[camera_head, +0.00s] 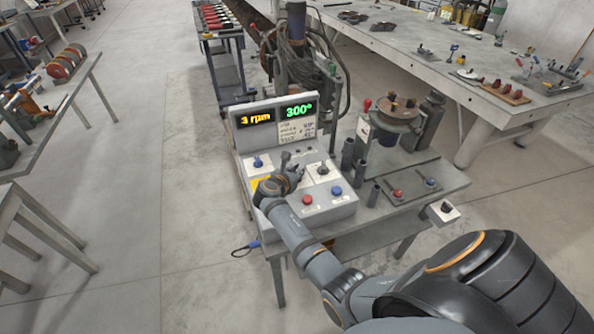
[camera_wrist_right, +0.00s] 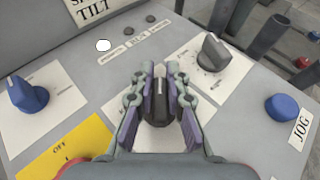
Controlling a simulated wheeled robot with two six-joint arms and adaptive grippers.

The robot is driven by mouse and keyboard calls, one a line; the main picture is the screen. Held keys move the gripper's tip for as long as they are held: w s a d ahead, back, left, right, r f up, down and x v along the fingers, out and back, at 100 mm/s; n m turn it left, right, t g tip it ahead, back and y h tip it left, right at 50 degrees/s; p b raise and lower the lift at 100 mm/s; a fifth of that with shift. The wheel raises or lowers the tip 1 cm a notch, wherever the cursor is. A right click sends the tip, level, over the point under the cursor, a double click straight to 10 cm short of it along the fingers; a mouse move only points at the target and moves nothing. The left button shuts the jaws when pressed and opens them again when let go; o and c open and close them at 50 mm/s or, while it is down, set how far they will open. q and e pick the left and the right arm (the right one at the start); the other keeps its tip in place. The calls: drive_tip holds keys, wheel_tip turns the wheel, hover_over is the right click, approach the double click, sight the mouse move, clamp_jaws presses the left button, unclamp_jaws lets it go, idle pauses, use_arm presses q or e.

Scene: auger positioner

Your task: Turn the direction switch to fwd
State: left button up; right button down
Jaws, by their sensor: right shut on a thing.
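The control box (camera_head: 240,168) stands on a table, with a sloped panel of knobs and buttons. My right gripper (camera_head: 290,172) is over the middle of this panel. In the right wrist view, my right gripper (camera_wrist_right: 158,100) is shut on a black knob (camera_wrist_right: 158,108), with one finger on each side. This knob sits between the blue knob and the grey knob. It appears to be the direction switch, but its fwd marking is hidden or too small to read. My left gripper is not in view.
A blue knob (camera_wrist_right: 28,95) is on the left and a grey knob (camera_wrist_right: 212,52) on the right. A blue JOG button (camera_wrist_right: 282,108) and a red button (camera_head: 307,199) are near. The display (camera_head: 297,111) reads 300°, beside 3 rpm. A turntable (camera_head: 397,112) stands right.

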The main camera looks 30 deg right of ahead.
idle(0.4)
drive_tip(key=c, duration=1.3)
unclamp_jaws()
wheel_tip(320, 180, up, 10)
drive_tip(key=shift+f, duration=0.1)
